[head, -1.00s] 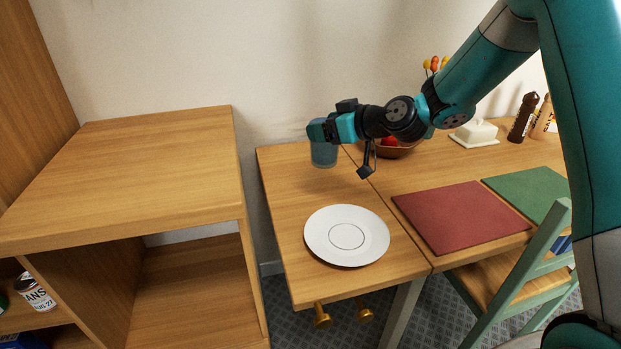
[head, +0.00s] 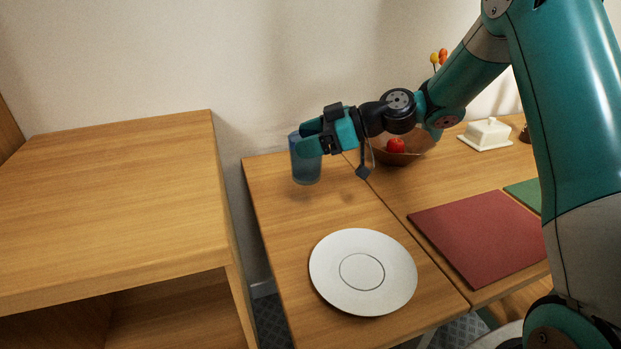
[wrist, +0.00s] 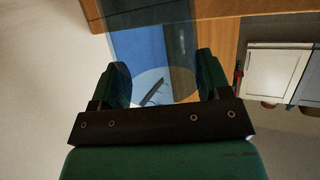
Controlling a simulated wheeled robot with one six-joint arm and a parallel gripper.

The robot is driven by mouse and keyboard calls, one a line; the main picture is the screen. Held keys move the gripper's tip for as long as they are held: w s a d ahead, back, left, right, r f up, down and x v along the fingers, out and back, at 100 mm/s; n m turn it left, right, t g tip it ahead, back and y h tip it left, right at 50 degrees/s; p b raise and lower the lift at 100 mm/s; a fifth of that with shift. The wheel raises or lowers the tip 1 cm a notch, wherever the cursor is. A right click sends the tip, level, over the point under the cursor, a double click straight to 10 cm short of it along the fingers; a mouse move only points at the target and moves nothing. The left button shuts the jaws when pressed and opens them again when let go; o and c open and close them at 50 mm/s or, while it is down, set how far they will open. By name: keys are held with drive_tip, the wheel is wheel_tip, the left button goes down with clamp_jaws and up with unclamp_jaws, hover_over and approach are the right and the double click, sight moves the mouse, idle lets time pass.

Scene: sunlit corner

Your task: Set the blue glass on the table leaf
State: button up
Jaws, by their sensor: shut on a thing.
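The blue glass (head: 306,170) is upright over the far left part of the wooden table leaf (head: 283,225). My gripper (head: 308,142) is shut on the glass near its upper part, with a finger across its side. In the wrist view the see-through blue glass (wrist: 140,45) stands between the two fingers of my gripper (wrist: 165,85). The base of the glass looks at or close to the leaf's surface; I cannot tell whether it touches.
A white plate (head: 335,285) lies on the near part of the leaf. Right of the seam are a bowl (head: 405,152) with a red apple, a red mat (head: 480,235) and a butter dish (head: 487,134). A wooden cabinet (head: 110,210) stands left, across a gap. Bare leaf lies between glass and plate.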

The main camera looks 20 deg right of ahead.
sight(312, 174)
wheel_tip(312, 174, down, 9)
drive_tip(key=shift+r, duration=0.2)
drive_tip(key=shift+f, duration=0.1)
drive_tip(key=o, duration=1.3)
drive_tip(key=shift+b, duration=0.3)
drive_tip(key=shift+s+d+r, duration=0.1)
drive_tip(key=shift+d+r, duration=0.1)
drive_tip(key=shift+d, duration=0.05)
drive_tip(key=v, duration=1.1)
drive_tip(key=s+a+r+m+g+h, duration=0.1)
drive_tip(key=s+a+r+g+h, duration=0.3)
drive_tip(key=s+a, duration=0.65)
drive_tip(key=s+a+r+m+h, duration=0.1)
drive_tip(key=s+m, duration=0.1)
drive_tip(key=s, duration=0.3)
drive_tip(key=s+a+r+m+h, duration=0.1)
drive_tip(key=s+h, duration=0.1)
drive_tip(key=s, duration=0.4)
drive_tip(key=s+a+m+g+h, duration=0.1)
drive_tip(key=s+m, duration=0.1)
drive_tip(key=s, duration=0.4)
drive_tip(key=shift+a+r+m+h, duration=0.3)
drive_tip(key=shift+a+r+h, duration=0.05)
drive_tip(key=shift+r+h, duration=0.05)
